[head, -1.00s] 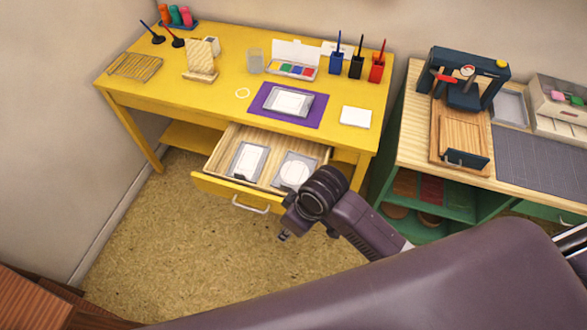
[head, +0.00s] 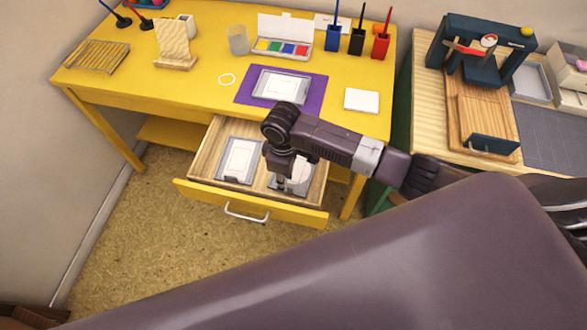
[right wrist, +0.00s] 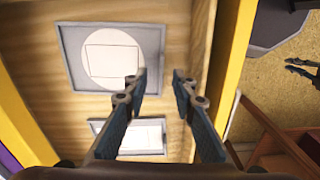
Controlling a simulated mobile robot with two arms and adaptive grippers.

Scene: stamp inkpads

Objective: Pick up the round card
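My right gripper (right wrist: 158,80) is open and empty, pointing down over the drawer.
A second grey tray with a rectangular card (head: 240,160) lies beside it in the drawer (head: 212,150). The drawer's yellow front (head: 215,198) and side walls stand close around my right gripper. A purple mat (head: 318,88) and white pad (head: 362,100) lie on the desk above.

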